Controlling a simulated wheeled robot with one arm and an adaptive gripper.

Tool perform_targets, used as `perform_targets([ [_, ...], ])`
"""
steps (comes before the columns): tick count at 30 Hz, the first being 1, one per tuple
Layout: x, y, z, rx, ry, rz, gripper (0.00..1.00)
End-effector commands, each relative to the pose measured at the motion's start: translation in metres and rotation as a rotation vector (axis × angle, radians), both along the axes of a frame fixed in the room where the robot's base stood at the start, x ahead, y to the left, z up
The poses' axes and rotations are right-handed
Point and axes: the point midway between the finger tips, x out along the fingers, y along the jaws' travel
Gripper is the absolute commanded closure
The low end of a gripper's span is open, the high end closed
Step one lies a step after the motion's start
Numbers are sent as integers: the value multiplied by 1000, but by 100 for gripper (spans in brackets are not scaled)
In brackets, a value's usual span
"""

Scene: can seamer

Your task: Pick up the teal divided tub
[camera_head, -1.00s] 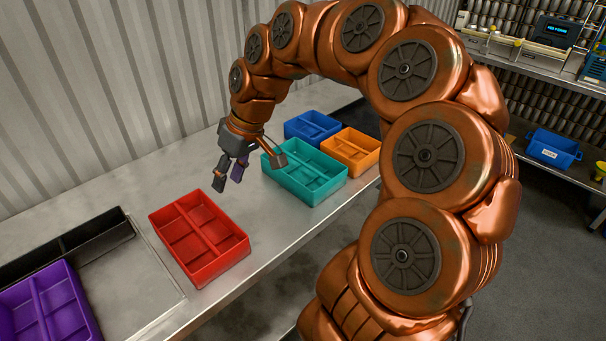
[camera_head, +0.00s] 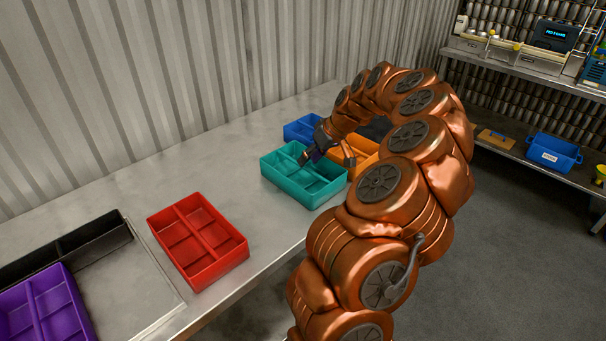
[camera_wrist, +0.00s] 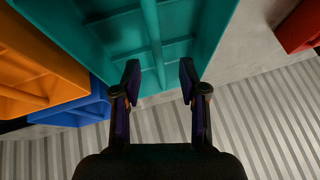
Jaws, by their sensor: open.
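The teal divided tub (camera_head: 292,181) sits on the metal table, between the red tub and the blue and orange tubs. My gripper (camera_head: 327,158) is open over the right part of the teal tub in the head view. In the wrist view my open fingers (camera_wrist: 160,80) point at the teal tub (camera_wrist: 151,40), whose central divider runs up between them. The fingertips overlap the tub's edge in this view; I cannot tell whether they touch it. My arm hides part of the orange tub.
An orange tub (camera_head: 357,148) and a blue tub (camera_head: 298,129) stand close to the teal tub. A red divided tub (camera_head: 190,256) stands apart to the left. A purple tub (camera_head: 60,306) and a black tray (camera_head: 95,240) lie at the far left. Bare table (camera_head: 140,185) lies behind.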

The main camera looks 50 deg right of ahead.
Motion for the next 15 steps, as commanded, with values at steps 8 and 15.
perform_targets([
  [8,14,4,-19,2,3,4,58],
  [15,25,8,-42,2,3,4,58],
])
